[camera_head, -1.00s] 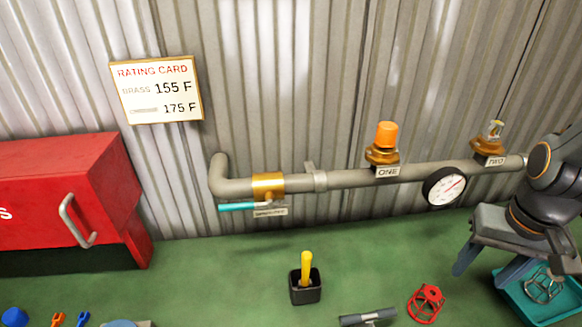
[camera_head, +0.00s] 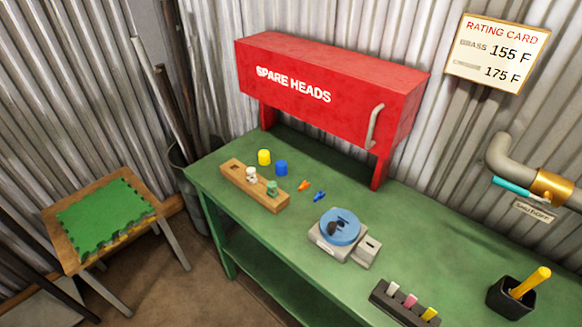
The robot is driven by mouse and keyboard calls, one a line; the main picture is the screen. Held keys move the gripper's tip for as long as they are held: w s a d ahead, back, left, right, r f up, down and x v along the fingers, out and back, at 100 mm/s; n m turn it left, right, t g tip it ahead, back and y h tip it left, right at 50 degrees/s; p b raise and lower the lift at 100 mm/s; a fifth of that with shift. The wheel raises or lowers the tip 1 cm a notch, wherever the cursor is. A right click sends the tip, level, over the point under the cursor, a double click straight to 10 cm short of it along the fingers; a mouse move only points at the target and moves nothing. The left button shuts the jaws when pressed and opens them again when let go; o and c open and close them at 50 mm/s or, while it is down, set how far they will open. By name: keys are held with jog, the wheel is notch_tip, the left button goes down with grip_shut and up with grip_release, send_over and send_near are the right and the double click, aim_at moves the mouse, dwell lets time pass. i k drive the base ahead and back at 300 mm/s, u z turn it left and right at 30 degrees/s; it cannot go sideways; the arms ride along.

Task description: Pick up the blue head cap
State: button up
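A small blue cap (camera_head: 281,168), rounded and cylindrical, stands on the green bench (camera_head: 408,207) in front of the red SPARE HEADS cabinet. I take it to be the blue head cap. It stands next to a similar yellow cap (camera_head: 264,157), just behind a wooden block (camera_head: 236,178). A smaller blue piece (camera_head: 319,197) lies to its right, beside an orange one (camera_head: 304,185). My gripper is not in view.
The red cabinet (camera_head: 320,85) overhangs the bench behind the caps. The block holds a white head and a greenish head. A grey device with a round blue top (camera_head: 341,226) stands to the right. A black cup (camera_head: 511,297) holds a yellow stick.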

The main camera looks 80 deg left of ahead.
aim_at(281, 166)
jog(key=z, duration=1.9)
jog(key=k, duration=2.4)
jog(key=u, duration=2.5)
